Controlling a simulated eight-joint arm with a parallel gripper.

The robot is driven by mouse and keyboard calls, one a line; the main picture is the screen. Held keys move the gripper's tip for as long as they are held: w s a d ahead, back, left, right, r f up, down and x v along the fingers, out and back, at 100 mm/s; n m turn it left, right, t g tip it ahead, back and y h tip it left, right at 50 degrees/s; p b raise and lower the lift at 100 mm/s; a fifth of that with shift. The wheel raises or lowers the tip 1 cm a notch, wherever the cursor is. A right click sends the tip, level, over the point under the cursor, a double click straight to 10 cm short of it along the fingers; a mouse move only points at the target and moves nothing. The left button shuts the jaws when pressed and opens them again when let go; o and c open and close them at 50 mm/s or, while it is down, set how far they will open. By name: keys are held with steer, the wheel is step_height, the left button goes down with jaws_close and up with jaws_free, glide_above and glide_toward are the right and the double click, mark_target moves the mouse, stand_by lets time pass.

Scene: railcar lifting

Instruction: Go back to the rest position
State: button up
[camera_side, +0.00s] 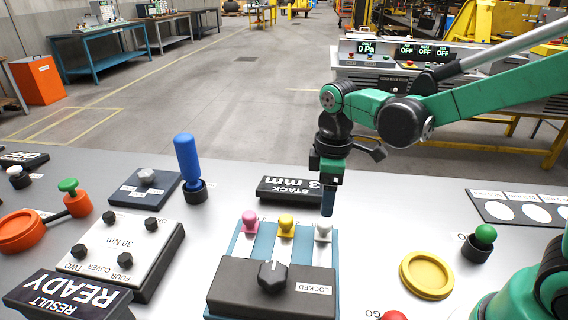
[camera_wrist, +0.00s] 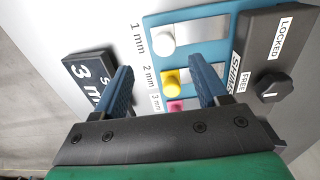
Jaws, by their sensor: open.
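My gripper (camera_side: 328,200) hangs pointing down above the right end of the blue shim holder (camera_side: 334,250), just above the white knob (camera_side: 323,230) in the side view. In the wrist view its two blue fingers (camera_wrist: 161,66) are apart with nothing held between them. The white knob (camera_wrist: 166,40), labelled 1 mm, lies beyond the fingertips. The yellow knob (camera_wrist: 170,83) shows between the fingers. The pink knob (camera_wrist: 176,105) is partly hidden by the gripper body.
A display reading STACK 3 mm (camera_side: 290,189) stands behind the holder. Left are a cover plate (camera_side: 122,245), a READY display (camera_side: 68,298) and a blue-handled tool (camera_side: 188,165). Right are a yellow disc (camera_side: 427,274) and a green knob (camera_side: 485,235).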

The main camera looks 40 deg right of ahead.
steer(key=shift+r, duration=0.1)
steer(key=shift+s+d+r+m, duration=0.1)
steer(key=shift+s+r+m, duration=0.1)
steer(key=shift+r+m, duration=0.1)
steer(key=s+d+r+m+t, duration=0.1)
steer(key=s+r+m+t, duration=0.3)
steer(key=m+t, duration=0.3)
steer(key=shift+s+d+m, duration=0.3)
steer(key=shift+s+m, duration=0.05)
steer(key=shift+m, duration=0.35)
stand_by(0.4)
